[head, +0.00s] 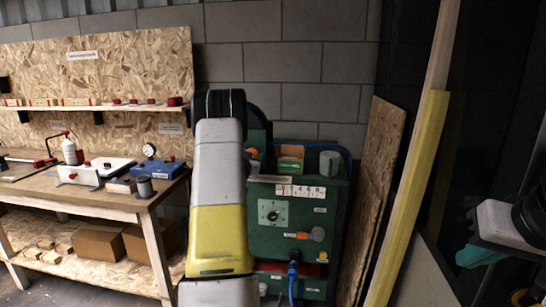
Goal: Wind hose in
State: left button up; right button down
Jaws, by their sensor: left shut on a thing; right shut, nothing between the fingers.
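My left arm's grey and yellow links rise through the middle of the head view, and its gripper is hidden behind them. My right arm shows only in part at the right edge, and its gripper cannot be made out. A green cabinet (325,222) stands behind the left arm, with a dial and an orange-handled fitting (318,234) on its front. A blue hose or cable (292,275) hangs down the front from a blue connector. A blue curved edge runs behind the cabinet's upper right. No crank or reel can be made out clearly; the arm covers part of that area.
A wooden workbench (128,206) with a white box, a gauge (149,151) and small containers stands at the left, cardboard boxes (98,242) below. A chipboard panel (380,185) and a yellow-ended timber (408,200) lean right of the cabinet. Little free room shows beside it.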

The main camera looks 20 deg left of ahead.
pick_arm(q)
jog(key=m, duration=0.4)
jog(key=shift+d, duration=0.1)
jog(key=m, duration=0.8)
jog(key=shift+m, duration=2)
jog(key=shift+f, duration=0.1)
jog(key=o, duration=1.4)
jog(key=shift+c, duration=0.2)
jog(key=shift+s, duration=0.1)
